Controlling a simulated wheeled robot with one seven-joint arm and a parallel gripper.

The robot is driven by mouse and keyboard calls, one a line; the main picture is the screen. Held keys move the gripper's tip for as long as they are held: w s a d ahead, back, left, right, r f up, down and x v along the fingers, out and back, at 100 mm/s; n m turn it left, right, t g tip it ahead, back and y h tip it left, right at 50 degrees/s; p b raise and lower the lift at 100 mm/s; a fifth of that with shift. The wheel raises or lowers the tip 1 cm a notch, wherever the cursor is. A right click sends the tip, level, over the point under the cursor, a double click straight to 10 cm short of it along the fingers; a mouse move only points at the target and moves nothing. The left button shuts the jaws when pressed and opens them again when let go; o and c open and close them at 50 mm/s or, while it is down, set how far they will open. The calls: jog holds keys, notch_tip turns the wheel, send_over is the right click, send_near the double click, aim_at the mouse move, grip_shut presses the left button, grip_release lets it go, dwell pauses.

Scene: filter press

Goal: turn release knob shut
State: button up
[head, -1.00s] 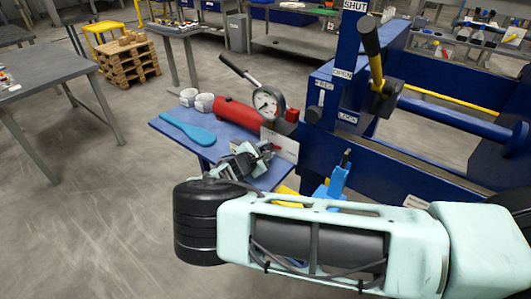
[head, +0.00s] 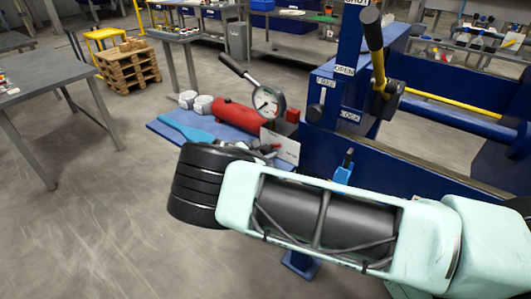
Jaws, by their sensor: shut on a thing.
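The red hand pump (head: 235,115) lies on a blue shelf (head: 165,132) left of the press, with a round gauge (head: 266,103) and a black-ended lever (head: 234,66) slanting up left. A small red block (head: 292,115) is at its right end. My gripper (head: 264,149) is just in front of the pump's right end, mostly hidden behind my arm. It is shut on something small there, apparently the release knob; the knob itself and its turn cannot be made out.
A white card (head: 285,147) stands right beside my gripper. The blue press frame (head: 335,95) with a yellow-and-black lever (head: 377,55) rises to the right. A blue paddle (head: 187,128) and white rolls (head: 197,102) lie on the shelf.

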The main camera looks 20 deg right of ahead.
jog(key=o, duration=1)
jog(key=shift+c, duration=0.2)
jog(key=shift+s+a, duration=0.1)
jog(key=b+v, duration=0.4)
jog(key=v, duration=1.3)
jog(key=shift+a+r, duration=0.1)
jog(key=shift+r, duration=0.05)
